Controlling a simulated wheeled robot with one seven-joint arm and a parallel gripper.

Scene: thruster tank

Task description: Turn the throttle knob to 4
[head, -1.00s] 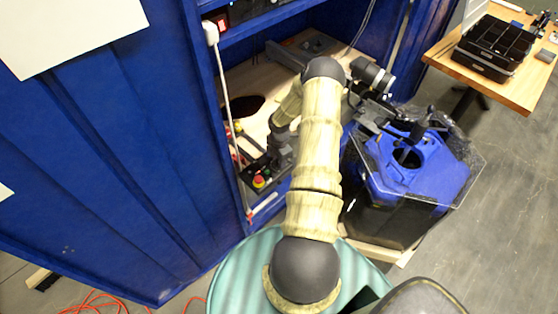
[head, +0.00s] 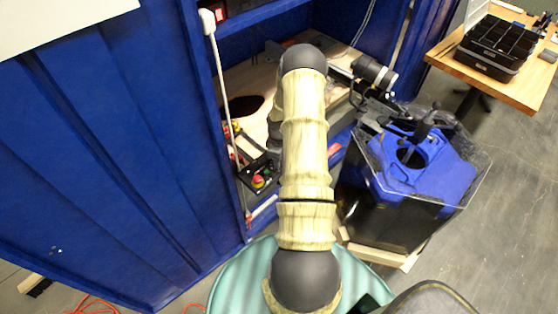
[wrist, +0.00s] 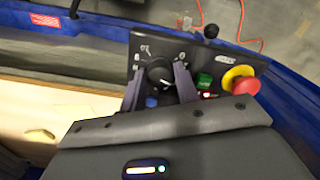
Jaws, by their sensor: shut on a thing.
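The throttle knob (wrist: 157,71) is a round black knob on a dark control panel (wrist: 143,45) in the wrist view, with small white scale marks around it. The numbers and the knob's pointer are too small to read surely. My gripper (wrist: 160,82) has one finger on each side of the knob and is shut on it. In the head view the panel (head: 247,181) sits low at the cabinet opening; my arm hides the gripper and the knob there.
Right of the knob are a green button (wrist: 203,80) and a red emergency stop (wrist: 245,86) on yellow. A blue button (wrist: 151,102) lies below the knob. In the head view a blue tank (head: 425,170) stands right of my arm, and the blue cabinet wall (head: 110,160) is left.

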